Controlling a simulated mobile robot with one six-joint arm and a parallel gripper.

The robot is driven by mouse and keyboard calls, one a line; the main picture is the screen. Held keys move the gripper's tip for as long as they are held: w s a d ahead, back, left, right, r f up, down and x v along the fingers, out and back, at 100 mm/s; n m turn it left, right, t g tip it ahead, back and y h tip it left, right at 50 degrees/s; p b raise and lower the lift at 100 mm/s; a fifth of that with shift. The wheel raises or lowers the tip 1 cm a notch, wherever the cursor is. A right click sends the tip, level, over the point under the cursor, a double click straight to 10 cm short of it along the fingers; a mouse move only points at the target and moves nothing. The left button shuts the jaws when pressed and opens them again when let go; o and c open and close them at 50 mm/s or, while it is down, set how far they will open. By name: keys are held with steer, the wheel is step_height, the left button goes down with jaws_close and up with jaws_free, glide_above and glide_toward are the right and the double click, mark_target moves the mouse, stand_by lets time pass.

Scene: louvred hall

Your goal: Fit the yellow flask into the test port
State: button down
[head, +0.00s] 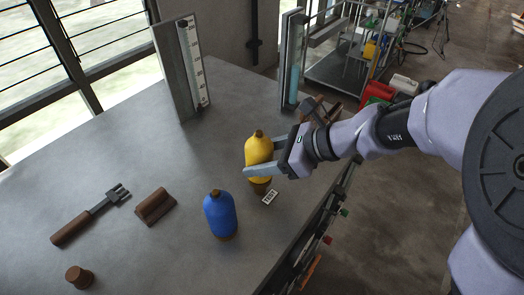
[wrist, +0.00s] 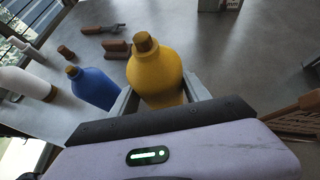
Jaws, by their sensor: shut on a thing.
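The yellow flask (head: 259,149), with a brown cap, is upright between the jaws of my gripper (head: 258,160) at the right part of the grey table. My gripper is shut on its body; the flask also shows between the fingers in the wrist view (wrist: 156,75). Its brown lower end shows below the near finger in the head view; whether it touches the table I cannot tell. I cannot identify the test port for sure in either view. A small white printed label (head: 270,197) lies on the table just beside the flask.
A blue flask (head: 220,214) stands close by, left and nearer. A brown wedge block (head: 155,206), a fork-like tool (head: 91,215) and a brown stub (head: 79,277) lie further left. An upright scale board (head: 184,70) and a glass column (head: 294,62) stand behind. The table's middle is clear.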

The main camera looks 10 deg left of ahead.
mark_target(266, 144)
steer(key=shift+c, duration=2.2)
jaws_free()
steer(key=d+r+p, duration=0.1)
steer(key=r+p, duration=0.1)
steer(key=d+r+p, duration=0.1)
steer(key=r+p, duration=0.1)
steer(key=d+r+p, duration=0.1)
steer(key=r, duration=0.1)
steer(key=shift+s+r+p, duration=0.25)
steer(key=shift+s+p, duration=0.1)
steer(key=shift+p, duration=0.05)
steer(key=shift+d+f, duration=0.1)
steer(key=shift+f, duration=0.05)
